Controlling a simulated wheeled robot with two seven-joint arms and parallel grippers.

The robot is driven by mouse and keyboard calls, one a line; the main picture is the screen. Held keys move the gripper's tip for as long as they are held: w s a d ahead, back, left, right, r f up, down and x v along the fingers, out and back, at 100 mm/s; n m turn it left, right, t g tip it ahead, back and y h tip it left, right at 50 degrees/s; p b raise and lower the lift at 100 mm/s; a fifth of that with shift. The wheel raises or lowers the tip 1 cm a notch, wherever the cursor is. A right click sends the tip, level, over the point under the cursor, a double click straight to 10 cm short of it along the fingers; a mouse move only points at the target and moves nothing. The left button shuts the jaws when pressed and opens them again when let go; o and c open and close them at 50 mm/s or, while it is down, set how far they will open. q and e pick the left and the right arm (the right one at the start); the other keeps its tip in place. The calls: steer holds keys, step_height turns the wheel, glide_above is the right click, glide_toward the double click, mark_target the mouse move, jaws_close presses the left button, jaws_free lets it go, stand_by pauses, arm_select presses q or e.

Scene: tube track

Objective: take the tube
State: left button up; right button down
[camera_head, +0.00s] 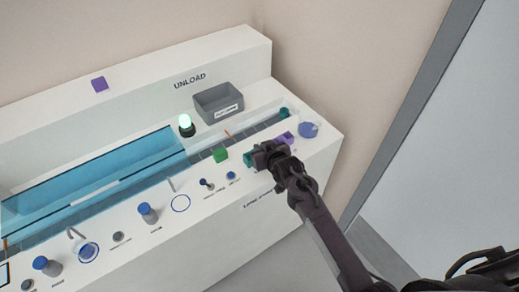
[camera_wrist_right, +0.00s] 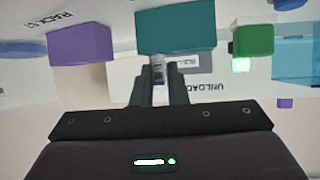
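My right gripper (camera_head: 265,153) is over the right end of the white machine's front ledge, beside a teal block (camera_head: 249,160). In the right wrist view its two dark fingers (camera_wrist_right: 160,75) are close together, pointing at the larger teal block (camera_wrist_right: 176,30). A small pale, tube-like thing (camera_wrist_right: 159,68) shows in the narrow gap between the fingertips. I cannot tell whether the fingers press on it. The gripper hides this spot in the head view.
A grey tray (camera_head: 218,102) stands by UNLOAD, and a green lamp (camera_head: 186,123) glows left of it. A blue clear cover (camera_head: 100,175) lies over the track. A green block (camera_head: 220,155), a purple block (camera_head: 285,138) and a blue knob (camera_head: 309,130) are near my right gripper.

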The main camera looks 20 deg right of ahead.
steer(key=shift+r, duration=0.15)
steer(key=shift+r+p, duration=2.65)
steer(key=shift+p, duration=0.05)
